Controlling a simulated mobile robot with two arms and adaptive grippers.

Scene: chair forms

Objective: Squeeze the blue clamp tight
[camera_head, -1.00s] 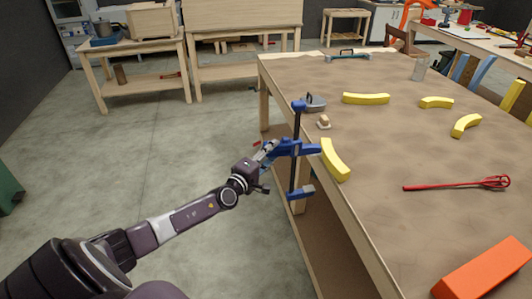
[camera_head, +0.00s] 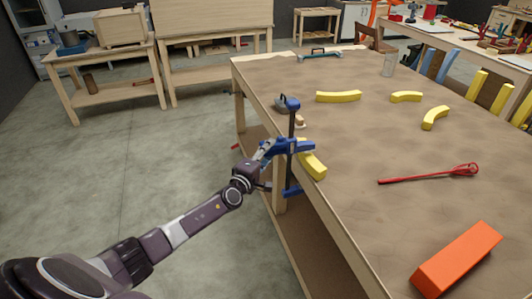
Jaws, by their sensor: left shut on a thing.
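The blue clamp (camera_head: 291,145) has a dark upright bar with blue parts at its top, middle and lower end. It stands upright at the left edge of the large wooden table (camera_head: 350,211), partly in front of a yellow curved piece (camera_head: 313,167). My left gripper (camera_head: 268,151) reaches in from the left and is shut on the clamp's middle blue part. The fingertips are small and partly hidden against the clamp. I cannot tell whether the clamp's jaws press on the table or the yellow piece. My right gripper is not in view.
Several other yellow curved pieces (camera_head: 338,97) lie on the table. A red long tool (camera_head: 428,174) and an orange block (camera_head: 456,259) lie at the right. A small tan object (camera_head: 299,122) sits behind the clamp. Open floor (camera_head: 120,170) lies left of the table.

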